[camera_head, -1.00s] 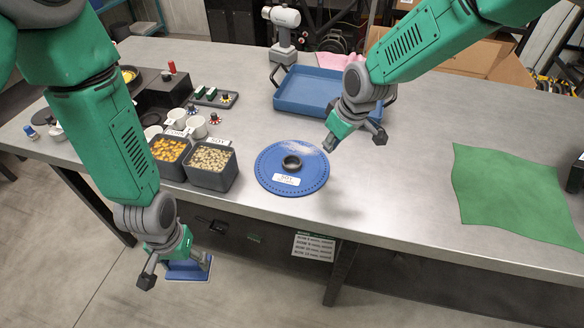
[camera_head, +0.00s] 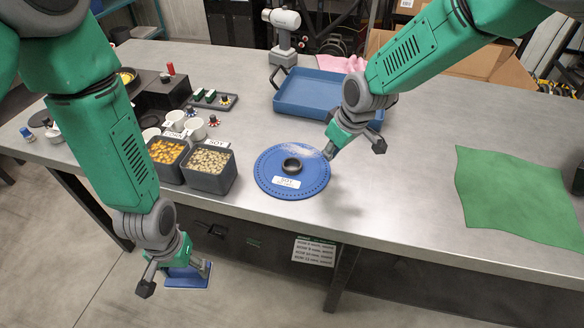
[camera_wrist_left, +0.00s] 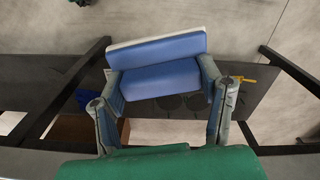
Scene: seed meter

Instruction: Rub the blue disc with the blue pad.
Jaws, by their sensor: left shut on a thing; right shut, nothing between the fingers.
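The blue disc (camera_head: 268,178) lies flat on the table, with a dark ring at its centre and a white label reading SOY. A pale powdery patch shows on its upper right part. My left gripper (camera_head: 180,274) is shut on the blue pad (camera_head: 188,279), low in front of the table edge and clear of the disc. The pad also shows between the fingers in the left wrist view (camera_wrist_left: 160,78), with a pale layer along its far edge. My right gripper (camera_head: 329,153) is shut and empty at the disc's upper right edge; whether it touches is unclear.
Bins of corn (camera_head: 154,163) and soy (camera_head: 190,180) stand left of the disc. A blue tray (camera_head: 300,112) lies behind it. A green cloth (camera_head: 510,195) is on the right. Bare table lies between disc and cloth.

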